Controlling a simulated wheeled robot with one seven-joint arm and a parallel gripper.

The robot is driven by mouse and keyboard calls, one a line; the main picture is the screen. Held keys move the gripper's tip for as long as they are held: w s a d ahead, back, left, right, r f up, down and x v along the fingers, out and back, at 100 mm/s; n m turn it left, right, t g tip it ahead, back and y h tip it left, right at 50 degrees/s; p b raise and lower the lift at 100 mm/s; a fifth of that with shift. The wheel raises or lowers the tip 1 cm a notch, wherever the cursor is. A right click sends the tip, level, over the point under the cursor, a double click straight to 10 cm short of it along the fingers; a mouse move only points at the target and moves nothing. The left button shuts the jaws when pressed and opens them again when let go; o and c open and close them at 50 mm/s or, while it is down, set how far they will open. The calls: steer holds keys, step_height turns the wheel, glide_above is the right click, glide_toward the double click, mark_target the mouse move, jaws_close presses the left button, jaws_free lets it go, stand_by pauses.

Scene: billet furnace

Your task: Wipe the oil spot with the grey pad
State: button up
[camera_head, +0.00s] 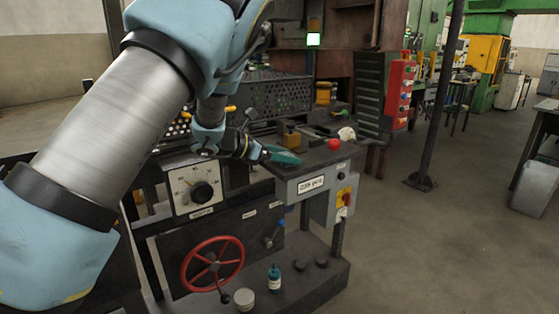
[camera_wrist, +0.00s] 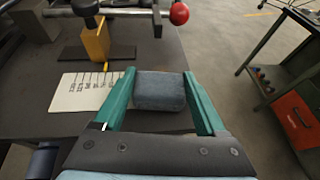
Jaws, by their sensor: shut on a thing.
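My gripper (camera_wrist: 160,76) has green fingers and is shut on the grey pad (camera_wrist: 160,92), a blue-grey block held between the fingertips in the wrist view. The pad is over the dark worktop (camera_wrist: 150,55) near its edge; I cannot tell whether it touches the surface. I cannot make out the oil spot in either view; the pad and gripper hide part of the worktop.
A white lettered card (camera_wrist: 84,92) lies left of the pad. Beyond it stand a yellow block with a black knob (camera_wrist: 97,40) and a red ball knob (camera_wrist: 179,13). Below the desk are a red handwheel (camera_head: 212,263) and a teal bottle (camera_head: 274,278).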

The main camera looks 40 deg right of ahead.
steer(key=shift+s+d+b, duration=0.2)
steer(key=shift+d+b, duration=0.6)
steer(key=shift+d, duration=2.05)
steer(key=shift+r, duration=0.1)
steer(key=shift+r+p, duration=0.65)
steer(key=shift+r, duration=2.3)
steer(key=shift+r, duration=0.1)
step_height(320, 180, up, 3)
steer(key=shift+f, duration=0.1)
steer(key=shift+a, duration=0.1)
